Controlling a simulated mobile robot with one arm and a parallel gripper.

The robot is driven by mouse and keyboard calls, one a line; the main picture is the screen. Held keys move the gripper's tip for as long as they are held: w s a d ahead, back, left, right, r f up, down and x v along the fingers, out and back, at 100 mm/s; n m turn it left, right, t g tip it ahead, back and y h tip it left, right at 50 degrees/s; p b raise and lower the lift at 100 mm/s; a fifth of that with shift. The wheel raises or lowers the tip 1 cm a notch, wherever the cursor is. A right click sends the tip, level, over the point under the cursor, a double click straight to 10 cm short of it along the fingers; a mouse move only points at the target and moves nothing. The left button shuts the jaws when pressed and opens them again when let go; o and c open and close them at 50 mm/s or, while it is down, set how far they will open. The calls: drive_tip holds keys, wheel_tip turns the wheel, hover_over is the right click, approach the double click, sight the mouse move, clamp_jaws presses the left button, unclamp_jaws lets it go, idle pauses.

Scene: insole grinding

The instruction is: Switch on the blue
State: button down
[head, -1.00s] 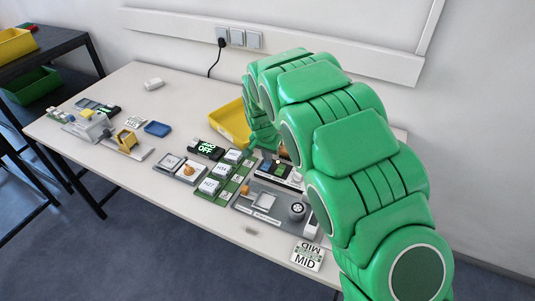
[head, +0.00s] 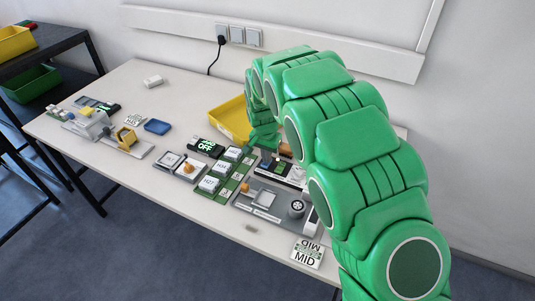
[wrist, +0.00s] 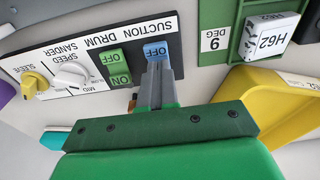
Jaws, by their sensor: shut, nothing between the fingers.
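In the wrist view, which shows the lettering upside down, a black and white control panel (wrist: 88,45) carries a blue switch (wrist: 156,50). Its visible half reads OFF; the other half is hidden behind my fingers. A green switch (wrist: 115,68) beside it shows both OFF and ON. My gripper (wrist: 158,72) is shut and empty, with its fingertips right at the blue switch; I cannot tell whether they touch it. In the head view, my green arm reaches down over the panel (head: 287,176) and partly covers it.
The panel also has a white speed knob (wrist: 72,75) and a yellow knob (wrist: 35,82). A yellow bin (head: 229,120) stands close to my arm, and green trays of labelled blocks (head: 222,172) lie nearby. The table's left middle has free room.

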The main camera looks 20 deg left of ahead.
sight(265, 164)
drive_tip(key=shift+s, duration=0.3)
drive_tip(key=shift+r, duration=0.6)
wheel_tip(265, 164, up, 13)
drive_tip(key=s, duration=0.2)
drive_tip(key=shift+f, duration=0.15)
drive_tip(key=shift+w, duration=0.1)
drive_tip(key=shift+w+r+t, duration=0.2)
drive_tip(key=shift+w+t, duration=0.2)
drive_tip(key=shift+w, duration=0.05)
drive_tip(key=shift+f, duration=0.1)
